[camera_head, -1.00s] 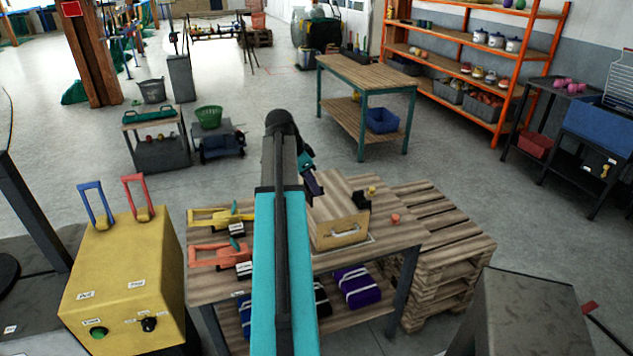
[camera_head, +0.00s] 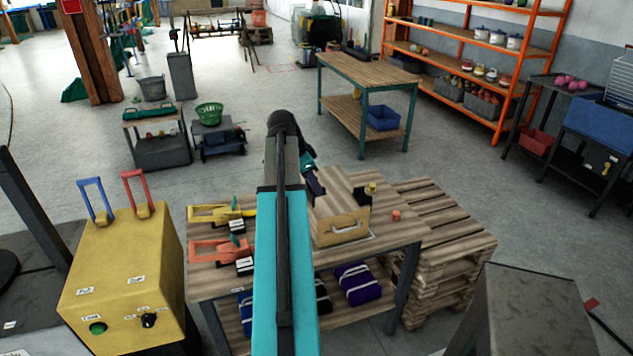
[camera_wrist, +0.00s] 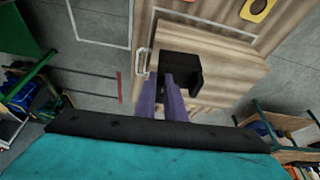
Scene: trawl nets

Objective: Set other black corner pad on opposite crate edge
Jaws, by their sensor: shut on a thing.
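The wooden crate (camera_head: 343,225) stands on the workbench, with a handle on its front face. One black corner pad (camera_head: 362,196) sits on the crate's right edge in the head view. My gripper (camera_head: 316,193) reaches down at the crate's left edge, partly hidden by my arm. In the wrist view its purple fingers (camera_wrist: 165,98) are shut on the other black corner pad (camera_wrist: 181,67). That pad lies over the crate top (camera_wrist: 225,80), close to the handle side. I cannot tell whether it rests fully on the edge.
A yellow tool (camera_head: 218,214) and an orange tool (camera_head: 215,252) lie left of the crate on the workbench (camera_head: 390,238). A small orange-red piece (camera_head: 396,215) lies to its right. Pallets (camera_head: 445,230) are stacked beside the bench. A yellow cabinet (camera_head: 120,265) stands at left.

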